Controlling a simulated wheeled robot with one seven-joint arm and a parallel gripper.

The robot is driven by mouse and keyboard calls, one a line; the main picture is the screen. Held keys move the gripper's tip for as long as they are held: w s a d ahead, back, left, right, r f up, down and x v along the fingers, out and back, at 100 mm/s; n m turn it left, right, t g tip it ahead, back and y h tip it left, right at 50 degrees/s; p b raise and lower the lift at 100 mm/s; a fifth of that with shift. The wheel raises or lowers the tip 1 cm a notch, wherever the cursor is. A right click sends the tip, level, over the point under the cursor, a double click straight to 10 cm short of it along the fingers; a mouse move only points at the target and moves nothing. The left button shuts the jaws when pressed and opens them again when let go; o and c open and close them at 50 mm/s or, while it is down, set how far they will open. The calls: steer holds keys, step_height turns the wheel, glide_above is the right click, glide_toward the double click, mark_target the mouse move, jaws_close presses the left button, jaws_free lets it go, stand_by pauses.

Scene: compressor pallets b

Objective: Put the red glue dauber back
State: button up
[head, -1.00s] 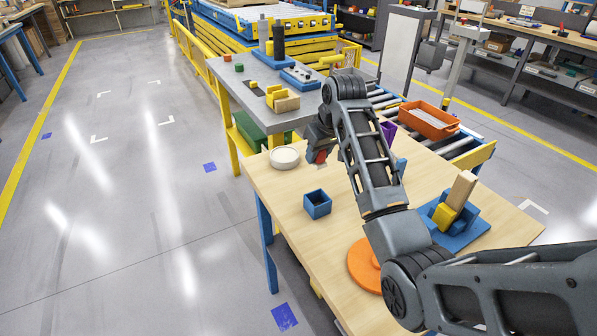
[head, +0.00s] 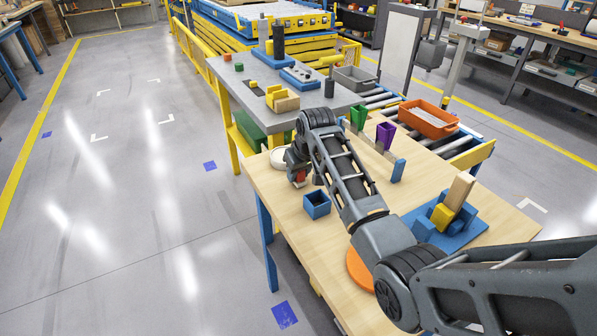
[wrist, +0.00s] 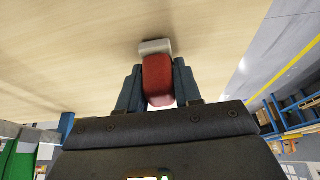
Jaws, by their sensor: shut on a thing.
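The red glue dauber (wrist: 158,80) is between the fingers of my gripper (wrist: 157,84) in the wrist view. Its pale grey end (wrist: 155,47) points away from the palm, toward the wooden table top. In the head view a bit of the red dauber (head: 301,176) shows below my gripper (head: 298,170), over the left part of the table. My gripper is just behind and left of an open blue square cup (head: 317,205) and in front of a round cream dish (head: 278,158), which it partly hides. I cannot tell how high the dauber is above the table.
On the wooden table (head: 268,185), a green funnel (head: 358,117) and a purple funnel (head: 386,134) stand behind my arm. A blue base with blocks (head: 447,228) is at right. An orange disc (head: 358,270) is partly under my arm. The table's left strip is clear.

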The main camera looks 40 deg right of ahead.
steer(key=shift+f, duration=0.1)
steer(key=o, duration=0.9)
steer(key=shift+r, duration=0.25)
steer(key=v, duration=1.1)
steer(key=shift+s+a+r, duration=0.1)
steer(key=shift+s+r, duration=0.15)
steer(key=shift+r, duration=0.1)
